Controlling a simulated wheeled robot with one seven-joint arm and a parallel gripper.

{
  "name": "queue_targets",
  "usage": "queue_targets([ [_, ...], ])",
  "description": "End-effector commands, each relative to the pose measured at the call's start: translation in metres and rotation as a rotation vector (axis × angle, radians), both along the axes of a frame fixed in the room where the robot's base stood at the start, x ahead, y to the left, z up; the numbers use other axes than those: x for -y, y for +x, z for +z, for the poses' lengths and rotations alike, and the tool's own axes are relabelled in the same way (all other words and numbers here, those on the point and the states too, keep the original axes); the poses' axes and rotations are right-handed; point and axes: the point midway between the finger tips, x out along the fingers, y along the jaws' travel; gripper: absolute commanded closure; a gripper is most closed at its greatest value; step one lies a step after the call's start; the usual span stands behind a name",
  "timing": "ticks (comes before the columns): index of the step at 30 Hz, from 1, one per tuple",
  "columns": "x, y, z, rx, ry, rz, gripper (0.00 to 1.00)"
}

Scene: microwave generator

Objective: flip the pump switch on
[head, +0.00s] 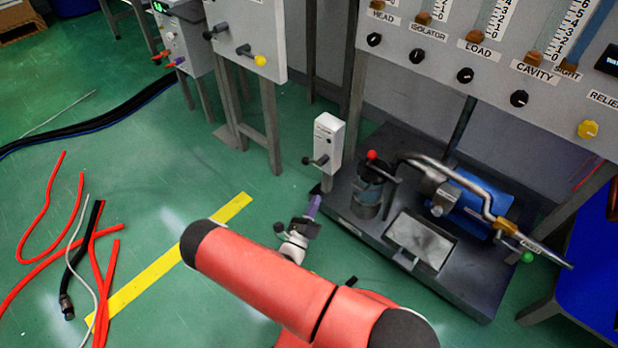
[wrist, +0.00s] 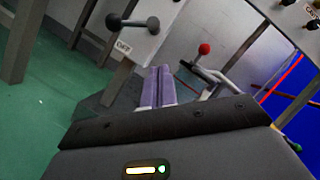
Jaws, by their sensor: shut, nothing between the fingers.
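The pump switch appears to be the small white box (head: 329,143) on a thin post, with a dark ball-ended lever (head: 316,161) sticking out from its front. Its lettering is too small to read in the head view. In the wrist view the white box (wrist: 146,42) is tilted, and the dark lever (wrist: 132,23) reaches left across its face. My gripper (head: 315,198) has purple fingers and is below the box in the head view, apart from the lever. In the wrist view my gripper (wrist: 158,69) is shut and empty, its tips just below and right of the box.
A dark pump base (head: 400,260) with a red-knobbed lever (head: 372,155) and bent metal pipe (head: 440,170) stands to the right. A knob panel (head: 430,85) rises behind it. Red hoses (head: 48,220) lie on the green floor at left.

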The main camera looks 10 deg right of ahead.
Motion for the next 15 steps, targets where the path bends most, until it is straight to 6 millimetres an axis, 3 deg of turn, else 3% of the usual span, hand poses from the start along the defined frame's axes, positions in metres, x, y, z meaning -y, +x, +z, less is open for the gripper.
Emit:
queue_targets([
  [1, -0.004, -0.001, -0.014, -0.028, -0.048, 0.047, 1.0],
  [6, -0.014, -0.002, -0.04, -0.088, -0.147, 0.151, 1.0],
  [15, -0.017, -0.003, -0.048, -0.106, -0.179, 0.187, 1.0],
])
